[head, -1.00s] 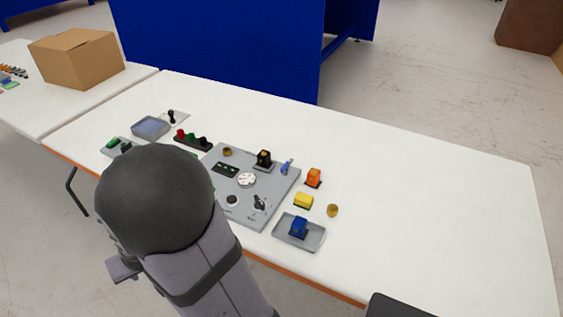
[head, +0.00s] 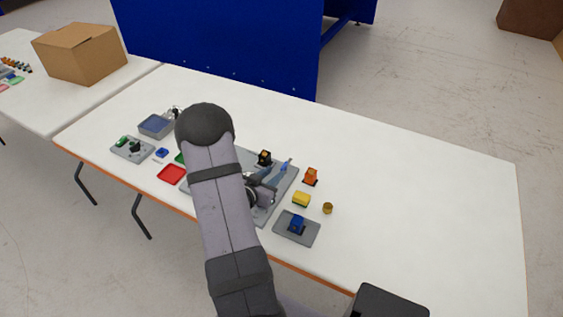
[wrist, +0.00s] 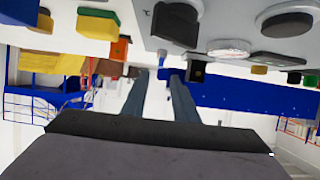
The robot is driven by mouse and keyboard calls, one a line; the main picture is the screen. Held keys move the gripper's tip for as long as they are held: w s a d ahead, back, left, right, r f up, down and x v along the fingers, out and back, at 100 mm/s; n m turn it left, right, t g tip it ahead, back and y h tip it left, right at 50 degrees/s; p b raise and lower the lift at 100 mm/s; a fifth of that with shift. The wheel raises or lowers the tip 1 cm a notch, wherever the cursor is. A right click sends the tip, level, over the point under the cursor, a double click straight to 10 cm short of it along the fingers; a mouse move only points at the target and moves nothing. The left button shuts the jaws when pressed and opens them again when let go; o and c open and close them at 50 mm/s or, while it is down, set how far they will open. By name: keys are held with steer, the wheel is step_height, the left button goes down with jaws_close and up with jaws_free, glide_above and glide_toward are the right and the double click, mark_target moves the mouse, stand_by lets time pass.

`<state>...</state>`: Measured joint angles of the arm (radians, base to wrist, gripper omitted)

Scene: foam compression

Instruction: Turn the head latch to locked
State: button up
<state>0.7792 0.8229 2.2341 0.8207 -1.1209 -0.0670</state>
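A small blue lever (head: 287,164), which looks like the head latch, stands at the right back part of the grey panel. Its turned position is too small to read. My gripper (head: 279,172) is low over the panel, with its fingers pointing toward the lever. In the wrist view, which looks upside down, the two grey-blue fingers (wrist: 157,76) are apart. A blue piece (wrist: 163,73) shows between or just beyond their tips, closer to the right finger. I cannot tell whether they touch it. My arm hides much of the grey panel (head: 243,155).
A black part with a gold face (head: 264,157) stands left of the lever. An orange block (head: 311,177), a yellow block (head: 301,199) and a brass ring (head: 327,208) lie to the right. A blue block (head: 296,225) sits on a grey tray (head: 312,237). The table's right side is clear.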

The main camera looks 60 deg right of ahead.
mark_target(284, 165)
steer(key=shift+p+x, duration=0.7)
steer(key=shift+x, duration=3)
jaws_close()
